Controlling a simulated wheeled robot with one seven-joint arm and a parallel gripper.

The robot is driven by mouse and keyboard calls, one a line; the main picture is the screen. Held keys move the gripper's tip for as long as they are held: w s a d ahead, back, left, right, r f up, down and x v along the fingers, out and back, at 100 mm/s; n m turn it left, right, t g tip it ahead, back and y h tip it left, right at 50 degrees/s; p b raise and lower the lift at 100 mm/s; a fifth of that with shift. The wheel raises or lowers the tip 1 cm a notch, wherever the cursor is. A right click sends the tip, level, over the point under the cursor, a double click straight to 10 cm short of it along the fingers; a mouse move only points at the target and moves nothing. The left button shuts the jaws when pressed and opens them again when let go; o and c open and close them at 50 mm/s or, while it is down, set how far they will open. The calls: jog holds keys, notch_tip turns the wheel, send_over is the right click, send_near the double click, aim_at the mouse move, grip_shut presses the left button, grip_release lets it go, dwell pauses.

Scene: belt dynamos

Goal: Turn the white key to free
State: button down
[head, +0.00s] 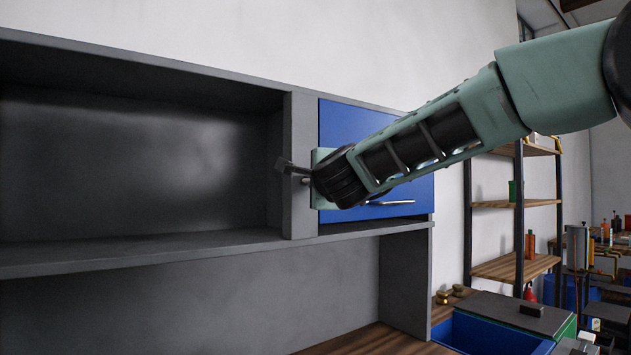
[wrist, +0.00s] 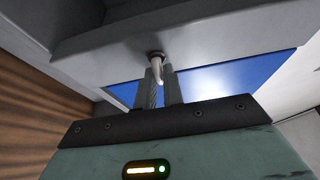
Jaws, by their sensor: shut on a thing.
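The white key (wrist: 160,75) shows in the wrist view as a small pale stem coming from a round dark mount on the grey cabinet frame. My gripper (wrist: 160,80) is shut on it, with one grey finger on each side. In the head view my gripper (head: 290,168) reaches the grey upright beside the blue door. The key is hidden there behind my gripper and wrist. Any marks around the key are too small or hidden to read, so I cannot tell which way it points.
The blue door (head: 340,118) with a bar handle (head: 391,203) is closed right of the grey upright (head: 300,215). An open grey compartment (head: 130,165) lies to the left. Below are a wooden worktop (head: 375,343) and a blue bin (head: 480,335). Wooden shelves (head: 505,268) stand further right.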

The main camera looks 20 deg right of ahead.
jog(key=c, duration=1.5)
grip_release()
jog(key=shift+s, duration=0.1)
jog(key=shift+s+a+b, duration=0.1)
jog(key=shift+s+a, duration=0.15)
jog(key=shift+s, duration=2.6)
jog(key=shift+s+a+b, duration=0.1)
jog(key=shift+s+a, duration=0.1)
jog(key=shift+s, duration=2.65)
jog(key=shift+s+a+b, duration=0.1)
jog(key=shift+s+a, duration=0.15)
jog(key=shift+s, duration=2.6)
